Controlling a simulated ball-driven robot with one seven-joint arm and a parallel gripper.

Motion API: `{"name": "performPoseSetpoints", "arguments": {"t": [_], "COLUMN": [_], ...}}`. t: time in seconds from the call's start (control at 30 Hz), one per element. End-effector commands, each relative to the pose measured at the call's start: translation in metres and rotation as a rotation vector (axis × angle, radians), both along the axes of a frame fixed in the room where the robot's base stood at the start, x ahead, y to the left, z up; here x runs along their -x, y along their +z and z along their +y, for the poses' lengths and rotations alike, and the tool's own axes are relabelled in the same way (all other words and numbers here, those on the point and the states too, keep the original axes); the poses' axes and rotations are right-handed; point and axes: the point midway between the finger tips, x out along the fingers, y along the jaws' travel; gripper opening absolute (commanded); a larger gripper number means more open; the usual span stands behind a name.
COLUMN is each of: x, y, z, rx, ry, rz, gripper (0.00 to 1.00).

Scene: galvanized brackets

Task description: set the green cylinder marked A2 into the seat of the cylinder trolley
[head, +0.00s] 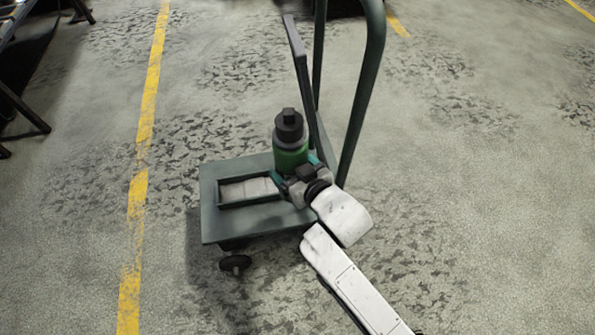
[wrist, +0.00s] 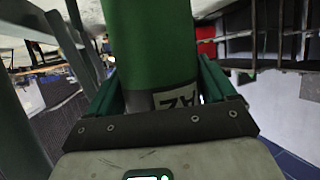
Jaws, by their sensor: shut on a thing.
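The green cylinder (head: 291,156) has a dark top and valve and stands about upright in the head view. My gripper (head: 295,169) is shut on its lower part, with a teal finger on each side. In the wrist view the cylinder (wrist: 150,45) fills the space between the fingers, and its A2 label (wrist: 176,97) shows near the palm. The cylinder trolley (head: 222,228) has a flat grey-green deck. Its seat (head: 219,192) is a framed rectangular recess, empty where visible, left of the cylinder. My gripper hides the cylinder's base, so I cannot tell whether it touches the deck.
The trolley's tall handle (head: 361,95) and a thinner upright bar (head: 300,62) rise behind and right of the cylinder. A yellow floor line (head: 139,190) runs left of the trolley. Dark metal frames (head: 22,112) stand at the far left. The floor around is clear.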

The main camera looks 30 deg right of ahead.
Motion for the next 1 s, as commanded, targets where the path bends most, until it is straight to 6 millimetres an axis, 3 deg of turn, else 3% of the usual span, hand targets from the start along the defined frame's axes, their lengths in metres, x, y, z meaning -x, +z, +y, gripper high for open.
{"name": "performPoseSetpoints", "arguments": {"t": [0.1,0.4,0.63,1.0], "x": [-0.032,-0.095,-0.113,-0.114], "y": [-0.024,-0.045,-0.049,-0.059], "z": [0.000,-0.001,-0.002,-0.002], "rx": [0.001,-0.001,-0.005,-0.005], "ry": [0.031,0.096,0.111,0.112], "rz": [-0.011,-0.017,-0.022,-0.022], "gripper": [0.00,0.00,0.00,0.00]}}
